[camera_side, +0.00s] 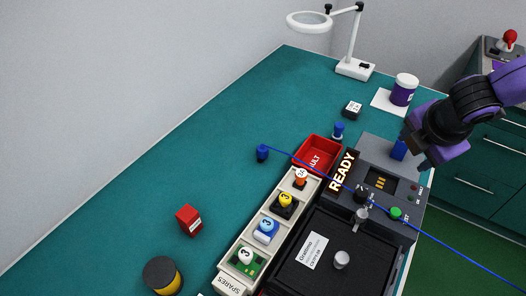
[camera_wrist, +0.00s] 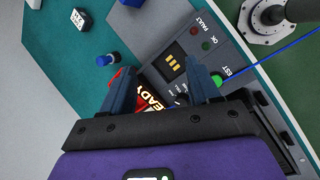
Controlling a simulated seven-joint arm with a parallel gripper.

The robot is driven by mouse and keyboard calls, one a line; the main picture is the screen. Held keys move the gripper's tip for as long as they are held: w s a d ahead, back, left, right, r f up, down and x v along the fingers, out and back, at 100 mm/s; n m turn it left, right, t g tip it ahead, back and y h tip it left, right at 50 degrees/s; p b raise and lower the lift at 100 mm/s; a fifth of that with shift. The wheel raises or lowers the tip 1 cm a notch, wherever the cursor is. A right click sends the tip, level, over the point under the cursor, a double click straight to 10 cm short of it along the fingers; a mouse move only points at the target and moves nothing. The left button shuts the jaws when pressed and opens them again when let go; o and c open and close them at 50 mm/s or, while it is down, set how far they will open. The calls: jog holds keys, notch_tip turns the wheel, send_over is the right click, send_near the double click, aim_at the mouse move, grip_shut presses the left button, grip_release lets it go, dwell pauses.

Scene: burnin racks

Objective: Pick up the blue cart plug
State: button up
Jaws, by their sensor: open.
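The blue plug (camera_side: 262,153) is on the green bench top in the side view, left of the red bin. A thin blue cable (camera_side: 450,248) runs from it across the READY unit to the lower right. The cable (camera_wrist: 288,46) also shows in the wrist view, but I cannot make out the plug there. My gripper (camera_side: 410,158) hangs over the far right part of the READY unit, well to the right of the plug. In the wrist view, its two fingers (camera_wrist: 163,86) are apart with nothing held between them.
The grey READY unit (camera_side: 350,205) has a green button (camera_side: 396,213). The red bin (camera_side: 322,143), a small blue knob (camera_side: 338,130) and the spares rack (camera_side: 231,278) stand nearby. A red block (camera_side: 189,220) is at left.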

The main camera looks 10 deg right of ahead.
jog(key=w+a+f+n+t, duration=0.35)
jog(key=w+a+n, duration=0.35)
jog(key=w+a, duration=0.5)
jog(key=n+t, duration=0.5)
jog(key=n, duration=0.2)
send_over(263, 150)
jog(key=s, duration=0.4)
notch_tip(263, 150, down, 5)
jog(key=shift+y, duration=0.3)
jog(key=f, duration=0.5)
jog(key=shift+w+a+f, duration=0.25)
jog(key=shift+a+f, duration=0.05)
jog(key=shift+f, duration=0.05)
jog(key=x, duration=0.5)
jog(key=c, duration=1)
